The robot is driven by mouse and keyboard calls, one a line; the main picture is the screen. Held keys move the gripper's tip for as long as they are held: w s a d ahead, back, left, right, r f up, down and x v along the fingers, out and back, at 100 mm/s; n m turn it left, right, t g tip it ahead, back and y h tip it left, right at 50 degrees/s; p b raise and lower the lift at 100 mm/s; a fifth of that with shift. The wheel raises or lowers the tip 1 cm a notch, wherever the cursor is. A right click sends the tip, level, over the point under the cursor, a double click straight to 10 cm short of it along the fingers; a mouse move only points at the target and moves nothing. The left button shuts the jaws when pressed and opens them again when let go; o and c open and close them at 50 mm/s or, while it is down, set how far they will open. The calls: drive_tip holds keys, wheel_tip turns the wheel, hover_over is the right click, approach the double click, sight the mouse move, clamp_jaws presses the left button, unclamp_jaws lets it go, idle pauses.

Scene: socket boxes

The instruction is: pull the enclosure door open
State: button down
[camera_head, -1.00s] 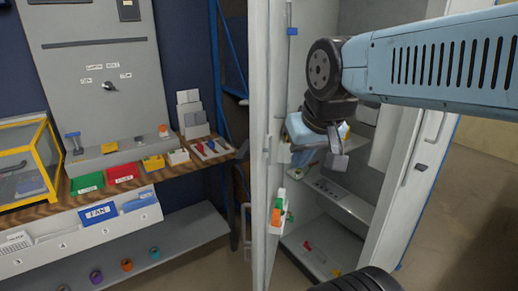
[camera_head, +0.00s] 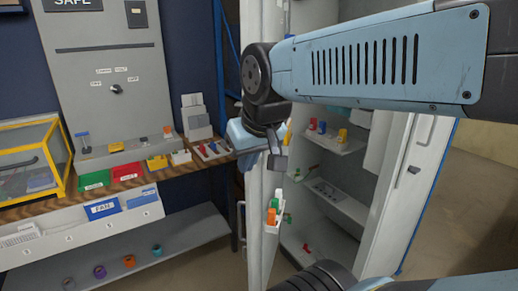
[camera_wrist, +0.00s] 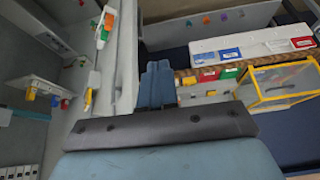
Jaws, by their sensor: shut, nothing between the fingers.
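The tall pale grey enclosure (camera_head: 345,205) stands open at the right. Its left door (camera_head: 255,225) is swung outward, seen nearly edge-on, with a small rack of orange, white and green bottles (camera_head: 273,212) on its inner side. This door also shows in the wrist view (camera_wrist: 124,60). My gripper, with blue fingers (camera_wrist: 157,68), is shut and empty. In the wrist view the fingers are just to the right of the door, on its outer side. In the head view my wrist overlaps the door and hides part of it. I cannot tell whether the fingers touch the door.
The enclosure's right side has a pale panel with a dark handle (camera_head: 413,170). Coloured bottles (camera_head: 325,128) stand on an inner shelf. At left, a wooden bench (camera_head: 110,187) holds coloured bins and a yellow-framed box (camera_head: 62,150). Floor shows clear at far right.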

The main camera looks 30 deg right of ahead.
drive_tip(key=w+d+f+m+g+y, duration=0.2)
drive_tip(key=w+d+m+y, duration=0.25)
drive_tip(key=w+d, duration=0.55)
drive_tip(key=w+d+f+m+t+y, duration=0.1)
drive_tip(key=w+d+m+t, duration=0.1)
drive_tip(key=d, duration=0.7)
drive_tip(key=w+d+f+m+t+y, duration=0.1)
drive_tip(key=w+d+f+m, duration=0.15)
drive_tip(key=d, duration=0.55)
drive_tip(key=w+a+f, duration=0.5)
drive_tip(key=w+a, duration=0.2)
drive_tip(key=shift+w+a+f, duration=0.15)
drive_tip(key=shift+a+f, duration=0.2)
